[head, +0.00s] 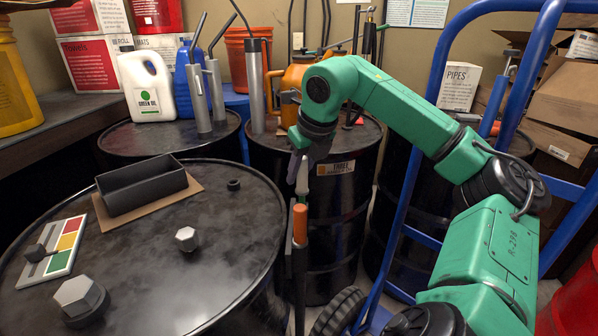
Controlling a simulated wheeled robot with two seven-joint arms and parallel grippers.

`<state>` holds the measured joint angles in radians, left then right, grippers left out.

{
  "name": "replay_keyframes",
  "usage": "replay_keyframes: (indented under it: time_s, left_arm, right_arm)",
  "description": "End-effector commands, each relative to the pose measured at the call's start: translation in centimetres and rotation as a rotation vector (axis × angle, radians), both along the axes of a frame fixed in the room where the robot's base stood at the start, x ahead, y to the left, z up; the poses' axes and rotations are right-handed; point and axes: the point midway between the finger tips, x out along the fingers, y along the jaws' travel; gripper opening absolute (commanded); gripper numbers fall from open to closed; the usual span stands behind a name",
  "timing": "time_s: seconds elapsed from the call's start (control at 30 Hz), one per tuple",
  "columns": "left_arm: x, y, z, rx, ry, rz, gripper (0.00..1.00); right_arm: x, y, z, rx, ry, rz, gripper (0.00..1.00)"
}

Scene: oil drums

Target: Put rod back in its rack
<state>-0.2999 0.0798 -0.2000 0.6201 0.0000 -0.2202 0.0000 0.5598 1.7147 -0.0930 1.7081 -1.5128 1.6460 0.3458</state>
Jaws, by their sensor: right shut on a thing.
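My right gripper (301,162) is in the middle of the view, pointing down beyond the near drum's right edge. I cannot tell whether the rod touches the orange cylinder, or whether the post is part of the rack. No rack is clearly recognisable. My left gripper is not in view.
The near black drum (215,262) carries a black tray (144,185), a colour-marked card (62,246) and hex nuts (187,238). Behind stand drums with a white oil jug (148,88) and grey pump cylinders (256,88). A blue hand truck (405,215) stands close on the right.

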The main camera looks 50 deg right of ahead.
Motion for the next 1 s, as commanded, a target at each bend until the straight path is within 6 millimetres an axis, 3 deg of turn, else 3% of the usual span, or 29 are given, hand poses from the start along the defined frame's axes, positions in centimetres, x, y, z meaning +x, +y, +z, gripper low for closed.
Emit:
replay_keyframes:
  time_s: [1.0]
  left_arm:
    - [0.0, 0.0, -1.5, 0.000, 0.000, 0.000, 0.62]
  right_arm:
    - [0.0, 0.0, -1.5, 0.000, -0.001, 0.000, 0.00]
